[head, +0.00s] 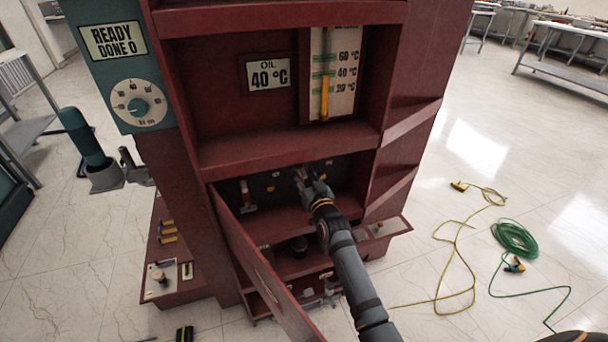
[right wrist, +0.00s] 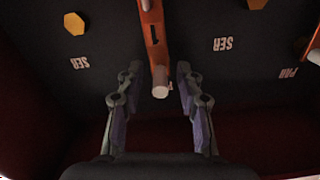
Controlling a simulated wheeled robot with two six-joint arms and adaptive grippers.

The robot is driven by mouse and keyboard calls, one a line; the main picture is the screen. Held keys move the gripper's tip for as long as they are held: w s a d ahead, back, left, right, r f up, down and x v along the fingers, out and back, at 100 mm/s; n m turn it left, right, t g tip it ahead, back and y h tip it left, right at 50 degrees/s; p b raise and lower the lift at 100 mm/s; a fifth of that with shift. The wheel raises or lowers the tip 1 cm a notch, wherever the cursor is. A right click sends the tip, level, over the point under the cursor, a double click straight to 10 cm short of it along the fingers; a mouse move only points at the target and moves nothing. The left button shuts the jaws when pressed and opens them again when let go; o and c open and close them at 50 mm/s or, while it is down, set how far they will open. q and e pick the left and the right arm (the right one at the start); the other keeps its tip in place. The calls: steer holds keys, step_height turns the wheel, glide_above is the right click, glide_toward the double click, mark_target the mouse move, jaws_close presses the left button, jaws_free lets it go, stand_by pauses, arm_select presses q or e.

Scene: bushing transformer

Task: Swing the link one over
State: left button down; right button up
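The open lower bay of the dark red cabinet holds a black panel with orange links, yellow hex studs and labels. In the right wrist view an orange link (right wrist: 153,40) hangs down the middle, slightly tilted, with a pale round knob (right wrist: 160,84) at its lower end. My right gripper (right wrist: 158,75) is open, its fingers on either side of the knob with gaps showing. In the head view my right gripper (head: 303,174) reaches into the bay and hides part of the panel. Another orange link (head: 247,195) hangs to its left. My left gripper is not seen.
The red door (head: 262,268) stands open at the bay's left. A shelf and small parts lie below the gripper. Display panels sit above the bay. A teal cylinder (head: 82,138) stands left of the cabinet. Yellow and green cables (head: 515,238) lie on the floor at right.

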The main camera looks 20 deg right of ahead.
steer(key=shift+c, duration=0.4)
jaws_close()
